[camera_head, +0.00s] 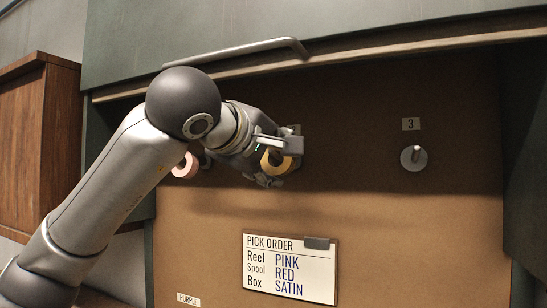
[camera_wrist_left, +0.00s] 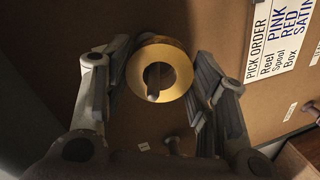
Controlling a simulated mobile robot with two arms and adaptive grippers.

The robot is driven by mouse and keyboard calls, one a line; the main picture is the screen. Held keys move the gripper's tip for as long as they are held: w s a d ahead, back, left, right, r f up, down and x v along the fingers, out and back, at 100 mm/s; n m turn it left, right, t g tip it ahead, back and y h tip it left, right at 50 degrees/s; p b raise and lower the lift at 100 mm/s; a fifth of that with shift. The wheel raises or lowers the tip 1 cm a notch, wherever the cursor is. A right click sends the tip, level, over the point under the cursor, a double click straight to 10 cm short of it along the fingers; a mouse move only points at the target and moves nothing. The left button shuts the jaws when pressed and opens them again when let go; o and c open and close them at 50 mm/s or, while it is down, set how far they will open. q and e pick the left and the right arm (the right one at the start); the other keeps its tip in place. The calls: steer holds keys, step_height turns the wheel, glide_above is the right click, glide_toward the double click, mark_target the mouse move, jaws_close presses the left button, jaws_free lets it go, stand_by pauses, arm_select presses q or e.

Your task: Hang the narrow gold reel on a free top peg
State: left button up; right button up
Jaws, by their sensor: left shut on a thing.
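My left gripper (camera_head: 274,160) is shut on the narrow gold reel (camera_head: 284,168), close to the brown board. In the left wrist view the gold reel (camera_wrist_left: 182,76) sits between the two fingers, its round hole facing the camera. A grey peg tip (camera_wrist_left: 152,93) shows within the hole; I cannot tell how far it passes through. A free peg (camera_head: 415,157) with a round base stands at right under a label 3 (camera_head: 410,124). The label above the gold reel is mostly hidden by my gripper. My right gripper is not in view.
A pink reel (camera_head: 185,166) hangs left of my gripper, partly behind my arm. A pick order card (camera_head: 289,268) is on the board below. A dark overhang (camera_head: 330,30) runs above, and a wooden cabinet (camera_head: 40,140) stands at left. The board around the label 3 peg is clear.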

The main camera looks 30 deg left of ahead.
arm_select(q)
steer(key=o, duration=0.9)
steer(key=shift+o, duration=0.2)
steer(key=v, duration=1.2)
